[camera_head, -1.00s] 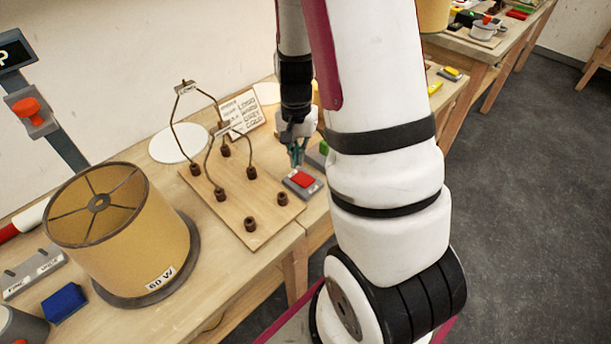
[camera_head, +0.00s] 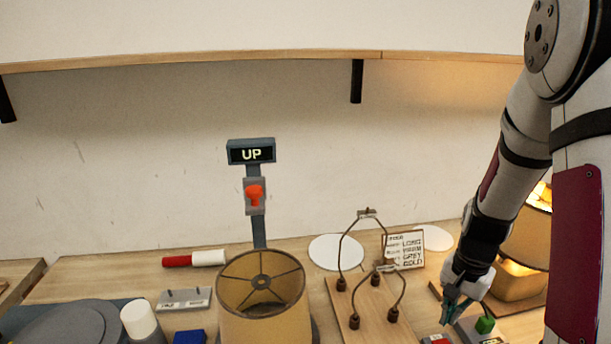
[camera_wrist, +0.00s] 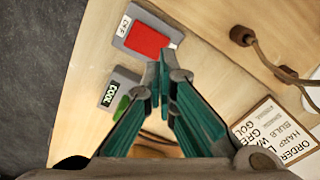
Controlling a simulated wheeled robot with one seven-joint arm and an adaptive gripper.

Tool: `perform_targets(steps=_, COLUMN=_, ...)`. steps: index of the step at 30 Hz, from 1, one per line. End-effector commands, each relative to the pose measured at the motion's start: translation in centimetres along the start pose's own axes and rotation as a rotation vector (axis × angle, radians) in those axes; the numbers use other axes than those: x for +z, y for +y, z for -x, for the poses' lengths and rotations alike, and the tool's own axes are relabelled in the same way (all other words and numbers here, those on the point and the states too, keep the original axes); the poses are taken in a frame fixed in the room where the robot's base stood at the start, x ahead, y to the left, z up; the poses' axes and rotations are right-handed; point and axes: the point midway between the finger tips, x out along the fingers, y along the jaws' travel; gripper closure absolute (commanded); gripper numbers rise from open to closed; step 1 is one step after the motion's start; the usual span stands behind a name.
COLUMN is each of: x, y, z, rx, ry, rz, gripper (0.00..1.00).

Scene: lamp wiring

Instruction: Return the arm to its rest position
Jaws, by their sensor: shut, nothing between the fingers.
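My gripper (camera_head: 447,314) hangs at the lower right of the head view, pointing down over the bench. In the wrist view its teal fingers (camera_wrist: 160,72) meet at the tips, shut and empty. A grey box with a red button (camera_wrist: 148,41) lies below, just beyond the fingertips; its edge also shows at the bottom of the head view (camera_head: 436,339). I cannot tell the exact gap. My raised arm fills the right side of the head view and hides part of a lit lamp.
A wooden board with wire harps (camera_head: 367,310) stands left of my gripper, with an order card (camera_head: 404,250) behind. A green button (camera_head: 485,325) is close at the right. The lit lamp (camera_head: 525,240) stands behind my arm.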

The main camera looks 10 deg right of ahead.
Motion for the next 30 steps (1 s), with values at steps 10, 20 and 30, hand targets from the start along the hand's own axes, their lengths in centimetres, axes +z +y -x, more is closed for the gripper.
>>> perform_targets(steps=10, x=6.5, y=-3.0, z=10.7, rx=-0.113, ry=0.071, rz=0.296, gripper=1.0)
perform_targets(steps=20, x=14.7, y=-1.8, z=18.9, rx=-0.177, ry=0.18, rz=0.628, gripper=1.0)
perform_targets(steps=30, x=21.5, y=2.3, z=23.0, rx=-0.186, ry=0.316, rz=0.912, gripper=1.0)
